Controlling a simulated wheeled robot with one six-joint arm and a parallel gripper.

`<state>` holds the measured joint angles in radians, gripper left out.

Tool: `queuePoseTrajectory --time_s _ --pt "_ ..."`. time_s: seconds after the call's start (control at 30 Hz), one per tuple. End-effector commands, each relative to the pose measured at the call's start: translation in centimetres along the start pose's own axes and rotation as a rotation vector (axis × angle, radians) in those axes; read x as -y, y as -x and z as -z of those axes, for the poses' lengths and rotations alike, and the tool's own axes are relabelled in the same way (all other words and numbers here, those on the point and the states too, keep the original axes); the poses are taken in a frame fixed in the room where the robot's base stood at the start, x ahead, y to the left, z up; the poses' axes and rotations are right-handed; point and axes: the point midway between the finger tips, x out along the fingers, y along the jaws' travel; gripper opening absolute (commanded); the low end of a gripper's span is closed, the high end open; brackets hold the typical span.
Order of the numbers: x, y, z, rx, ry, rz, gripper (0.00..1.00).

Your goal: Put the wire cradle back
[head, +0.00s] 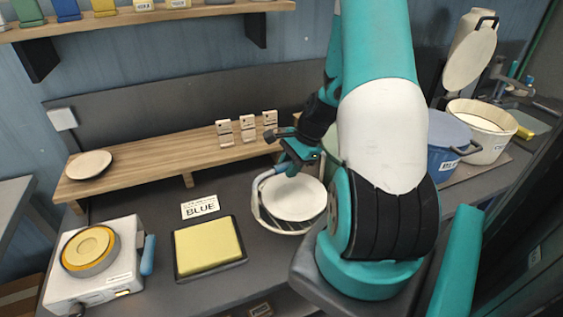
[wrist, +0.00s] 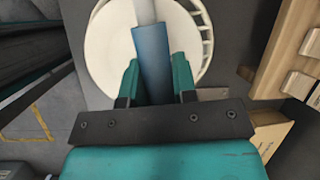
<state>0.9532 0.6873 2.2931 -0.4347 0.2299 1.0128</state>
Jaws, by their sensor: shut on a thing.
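The wire cradle (head: 259,213) is a round white wire basket in the middle of the bench, left of my arm. A white disc-shaped plate (head: 295,199) lies in it. In the wrist view the cradle's white ribs (wrist: 208,38) show along the right side of the plate (wrist: 105,50). My gripper (head: 291,167) is over the back of the cradle. In the wrist view my gripper (wrist: 157,85) is shut on the cradle's blue handle (wrist: 152,58). I cannot tell whether the cradle touches the bench. My arm partly hides its right side.
A yellow pad on a dark tray (head: 208,248) and a "BLUE" card (head: 200,207) lie to the left. Further left is a white machine (head: 120,262). A wooden shelf (head: 150,167) runs behind. A blue bucket (head: 447,140) and white bucket (head: 487,140) stand right.

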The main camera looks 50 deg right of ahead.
Motion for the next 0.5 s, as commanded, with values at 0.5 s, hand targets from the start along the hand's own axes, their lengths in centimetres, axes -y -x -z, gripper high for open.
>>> queuePoseTrajectory --time_s 0.5 --pt "-0.5 -3.2 0.9 0.002 0.007 -0.001 0.03"
